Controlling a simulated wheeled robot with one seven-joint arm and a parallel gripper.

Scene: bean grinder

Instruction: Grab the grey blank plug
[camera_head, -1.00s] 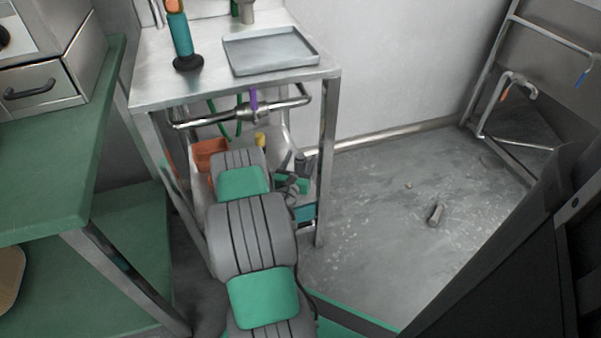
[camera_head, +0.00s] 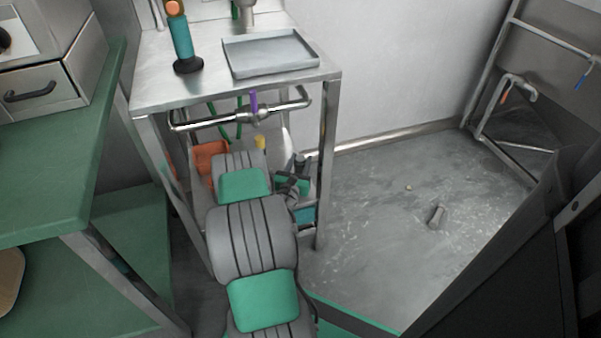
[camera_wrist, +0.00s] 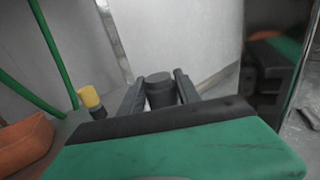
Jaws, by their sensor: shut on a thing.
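The grey blank plug (camera_wrist: 160,91) is a dark grey, round-topped cylinder in the wrist view. My gripper (camera_wrist: 158,88) has a finger on each side of it and is shut on it. In the head view my gripper (camera_head: 300,175) is at the lower shelf of the metal table, inside the right legs. The plug shows there only as a small dark shape (camera_head: 300,160) at the fingers. Its lower part is hidden in the wrist view by my gripper's body.
An orange bin (camera_head: 211,155) and a yellow-capped fitting (camera_wrist: 91,100) stand to the left on the shelf. A green hose (camera_wrist: 50,50) hangs there. The metal table (camera_head: 160,85) with a tray (camera_head: 270,52) is above. Open floor (camera_head: 370,200) lies to the right.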

